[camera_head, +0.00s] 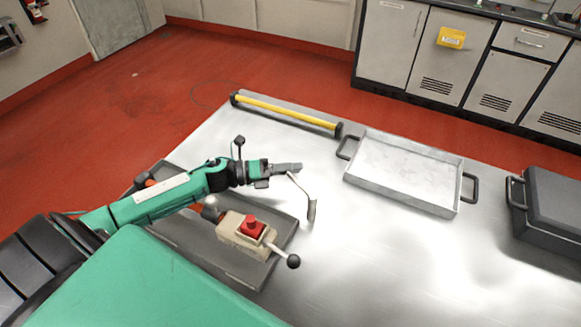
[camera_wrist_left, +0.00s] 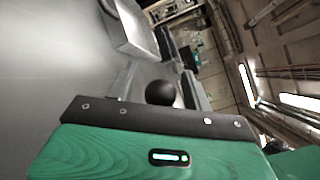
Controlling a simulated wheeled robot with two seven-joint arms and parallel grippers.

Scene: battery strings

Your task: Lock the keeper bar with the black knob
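A beige box (camera_head: 240,233) with a red button (camera_head: 253,226) sits in a shallow grey tray (camera_head: 228,272) at the table's near left. A short light lever ends in a black knob (camera_head: 293,261) at the box's right side. My left gripper (camera_head: 288,168) is above the table beyond the box, apart from this knob. A thin bent metal rod with a grey end (camera_head: 312,209) hangs by its fingertips; I cannot tell whether it is held. A black ball (camera_wrist_left: 160,92) shows in the left wrist view; which part it belongs to is unclear. I cannot single out the keeper bar. My right gripper is out of view.
A yellow bar with black ends (camera_head: 286,112) lies along the table's far edge. A shallow metal tray with handles (camera_head: 398,203) stands right of my gripper, and a dark grey case (camera_head: 551,205) is at the far right. The front middle of the table is clear.

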